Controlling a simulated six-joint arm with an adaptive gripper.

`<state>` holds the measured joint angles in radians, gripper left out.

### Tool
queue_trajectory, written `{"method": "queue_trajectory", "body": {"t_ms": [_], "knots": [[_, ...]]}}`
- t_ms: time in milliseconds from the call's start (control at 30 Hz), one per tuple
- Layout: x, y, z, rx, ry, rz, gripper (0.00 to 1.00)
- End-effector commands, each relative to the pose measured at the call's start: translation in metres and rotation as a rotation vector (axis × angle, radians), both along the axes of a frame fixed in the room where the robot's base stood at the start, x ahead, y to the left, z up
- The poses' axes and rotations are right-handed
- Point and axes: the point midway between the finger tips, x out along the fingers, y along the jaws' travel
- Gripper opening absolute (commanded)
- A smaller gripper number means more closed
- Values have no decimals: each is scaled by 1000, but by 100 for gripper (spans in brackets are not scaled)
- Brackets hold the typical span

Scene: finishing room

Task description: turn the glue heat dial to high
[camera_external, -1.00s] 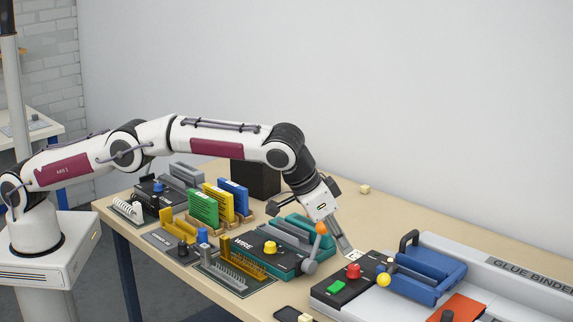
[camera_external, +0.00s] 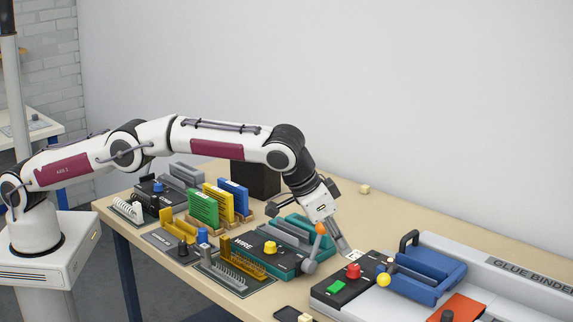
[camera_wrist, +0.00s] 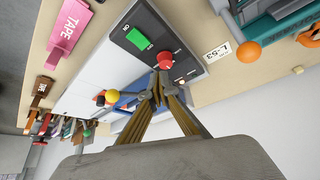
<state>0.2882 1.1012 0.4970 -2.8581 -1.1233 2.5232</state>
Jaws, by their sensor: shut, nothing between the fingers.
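The glue binder (camera_external: 520,274) stands at the right of the bench. Its black end panel (camera_external: 335,294) carries a red dial (camera_external: 353,271) and a green button (camera_external: 336,286). The red dial also shows in the wrist view (camera_wrist: 166,60), beside the green button (camera_wrist: 138,39). A black knob (camera_external: 447,315) sits on an orange-red plate at the bottom edge. I cannot read which knob is the glue heat dial, nor its setting. My gripper (camera_external: 348,251) is shut and empty, pointing down just behind the red dial. In the wrist view its fingertips (camera_wrist: 160,76) appear close to the dial; contact is unclear.
The teal wire machine (camera_external: 290,234), with an orange-ball lever (camera_external: 320,228), stands just left of my gripper. A yellow ball (camera_external: 384,280) and a blue clamp (camera_external: 432,278) are to the right. A small white label card (camera_wrist: 217,50) lies beside the panel. The back of the bench is mostly clear.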

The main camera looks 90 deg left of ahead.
Motion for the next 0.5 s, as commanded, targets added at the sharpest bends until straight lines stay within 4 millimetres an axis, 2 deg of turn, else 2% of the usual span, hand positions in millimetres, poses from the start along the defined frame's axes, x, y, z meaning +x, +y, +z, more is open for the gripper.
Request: {"method": "queue_trajectory", "body": {"t_ms": [500], "knots": [[0,0,-44,0,1,0,0]]}}
